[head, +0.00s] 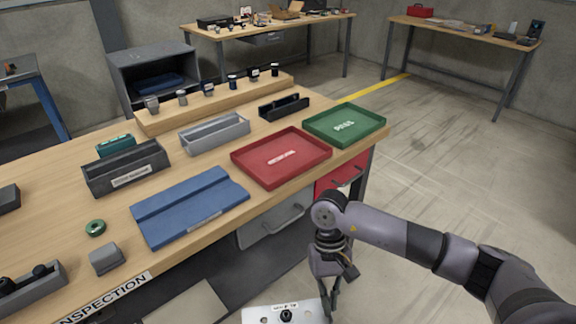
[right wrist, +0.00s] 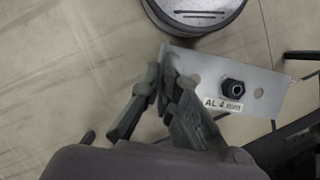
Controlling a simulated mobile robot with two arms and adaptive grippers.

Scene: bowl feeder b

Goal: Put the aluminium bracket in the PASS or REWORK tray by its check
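The aluminium bracket (head: 308,314) is a pale flat plate with a black nut and a label, at the bottom edge of the head view and partly cut off. In the right wrist view the bracket (right wrist: 262,80) reads "AL 4 mm". My right gripper (head: 329,298) is shut on one edge of the plate, in front of the bench and off its top; its fingers also show in the right wrist view (right wrist: 166,85). The green PASS tray (head: 375,128) and the red tray (head: 246,172), its label too small to read, look empty. My left gripper is out of view.
Open floor lies to the right. Drawers sit under the trays.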

